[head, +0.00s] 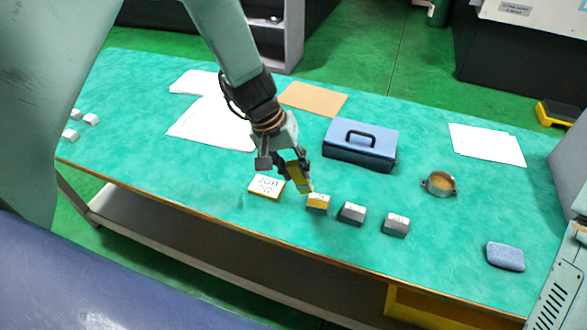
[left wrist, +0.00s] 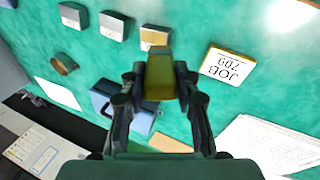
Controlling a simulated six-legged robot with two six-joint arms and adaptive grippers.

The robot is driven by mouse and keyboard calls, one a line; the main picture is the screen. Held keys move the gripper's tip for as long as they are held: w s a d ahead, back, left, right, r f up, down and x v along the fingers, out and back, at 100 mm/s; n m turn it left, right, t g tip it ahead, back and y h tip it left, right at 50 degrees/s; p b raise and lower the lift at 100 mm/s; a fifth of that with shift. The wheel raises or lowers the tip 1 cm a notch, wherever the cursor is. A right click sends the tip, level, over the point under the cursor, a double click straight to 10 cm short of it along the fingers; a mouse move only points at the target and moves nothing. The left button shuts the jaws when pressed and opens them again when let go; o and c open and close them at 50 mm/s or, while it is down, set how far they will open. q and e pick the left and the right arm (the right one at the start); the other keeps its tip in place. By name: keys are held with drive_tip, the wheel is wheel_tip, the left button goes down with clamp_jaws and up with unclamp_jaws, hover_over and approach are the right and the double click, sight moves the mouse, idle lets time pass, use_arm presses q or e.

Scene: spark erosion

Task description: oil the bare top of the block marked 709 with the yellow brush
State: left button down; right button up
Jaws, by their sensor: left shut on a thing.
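My left gripper (head: 286,166) is shut on the yellow brush (head: 298,178), which points down. In the left wrist view, the brush (left wrist: 160,75) stands between the fingers. Its lower end is right by a small block (head: 318,203) with a yellowish top, also seen in the left wrist view (left wrist: 154,38); I cannot tell whether they touch. Two grey blocks, a middle one (head: 352,213) and a right one (head: 396,225), stand in the same row. The blocks' marks are too small to read. A card reading JOB 709 (left wrist: 228,66) lies beside the row. My right gripper is not in view.
A blue box with a handle (head: 360,146) stands behind the blocks. A small round pot (head: 438,184) and a blue-grey pad (head: 505,256) are to the right. White papers (head: 212,125) and a brown sheet (head: 313,99) lie at the back.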

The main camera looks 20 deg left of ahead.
use_arm(q)
wheel_tip(320, 180, up, 3)
drive_tip(key=shift+w+a+f+p, duration=0.1)
drive_tip(key=shift+p, duration=0.9)
drive_tip(key=shift+r+p, duration=0.8)
drive_tip(key=shift+r, duration=0.2)
drive_tip(key=shift+f, duration=0.15)
